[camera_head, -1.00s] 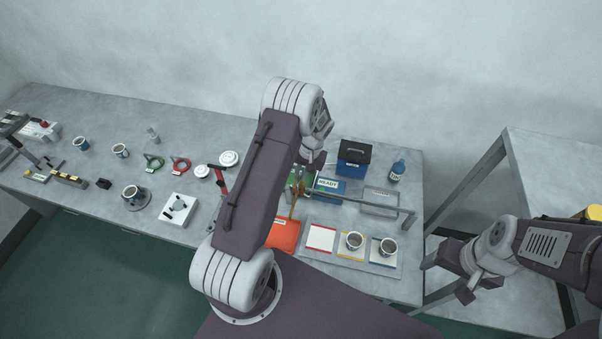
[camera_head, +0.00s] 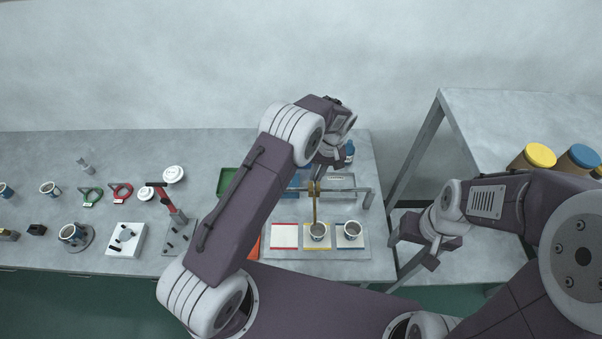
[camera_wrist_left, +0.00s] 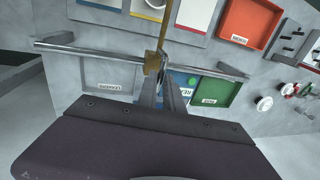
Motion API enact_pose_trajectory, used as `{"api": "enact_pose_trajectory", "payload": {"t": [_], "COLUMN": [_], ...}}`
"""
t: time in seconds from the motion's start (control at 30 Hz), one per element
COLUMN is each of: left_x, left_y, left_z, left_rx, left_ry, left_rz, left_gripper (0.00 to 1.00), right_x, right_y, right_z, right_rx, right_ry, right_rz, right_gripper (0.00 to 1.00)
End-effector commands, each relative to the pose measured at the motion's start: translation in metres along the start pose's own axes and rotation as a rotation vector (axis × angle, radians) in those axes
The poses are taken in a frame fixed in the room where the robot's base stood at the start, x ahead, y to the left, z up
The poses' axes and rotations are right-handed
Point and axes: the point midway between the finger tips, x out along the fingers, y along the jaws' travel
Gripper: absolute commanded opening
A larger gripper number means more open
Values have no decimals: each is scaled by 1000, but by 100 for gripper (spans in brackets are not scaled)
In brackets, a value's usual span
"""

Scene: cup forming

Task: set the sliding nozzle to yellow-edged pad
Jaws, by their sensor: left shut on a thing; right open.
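The sliding nozzle (camera_head: 315,204) is a brass block with a thin downward spout on a grey rail (camera_head: 352,190). In the head view its spout ends over the cup (camera_head: 317,232) on the yellow-edged pad (camera_head: 317,246). My left gripper (camera_head: 318,178) is shut on the nozzle's block. The wrist view also shows the left gripper's fingers (camera_wrist_left: 160,92) at the brass block (camera_wrist_left: 153,63), the rail crossing behind. The yellow-edged pad shows at the top of that view (camera_wrist_left: 150,13), cut off. My right gripper (camera_head: 411,248) is open and empty, right of the pads.
A red-edged pad (camera_head: 285,246) is empty; a blue-edged pad (camera_head: 350,242) carries a cup. Behind the rail are a green tray (camera_head: 228,181) and a grey tray (camera_head: 342,180). Cups, lids and fixtures occupy the left bench. A second table (camera_head: 520,115) stands right.

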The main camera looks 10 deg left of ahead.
Motion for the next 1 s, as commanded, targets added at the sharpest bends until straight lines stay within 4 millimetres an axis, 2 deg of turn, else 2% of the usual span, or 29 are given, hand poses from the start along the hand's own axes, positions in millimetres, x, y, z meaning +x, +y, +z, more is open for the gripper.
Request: {"api": "enact_pose_trajectory", "payload": {"t": [0.2,0.57,0.6,0.67,1.0], "left_x": [-3,-4,-4,-4,-6], "left_y": [14,15,15,15,16], "left_z": [3,3,3,3,3], "left_rx": [0,-1,-1,-1,-1], "left_ry": [-1,0,0,0,2], "left_rz": [-1,-1,0,0,0], "left_gripper": [0,0,19,33,33], "right_x": [2,2,2,2,5], "right_y": [0,0,0,0,0], "right_z": [0,0,0,0,0], "right_rx": [0,0,0,0,0], "right_ry": [0,0,0,0,0], "right_rz": [0,0,0,0,0], "right_gripper": [69,69,69,69,69]}}
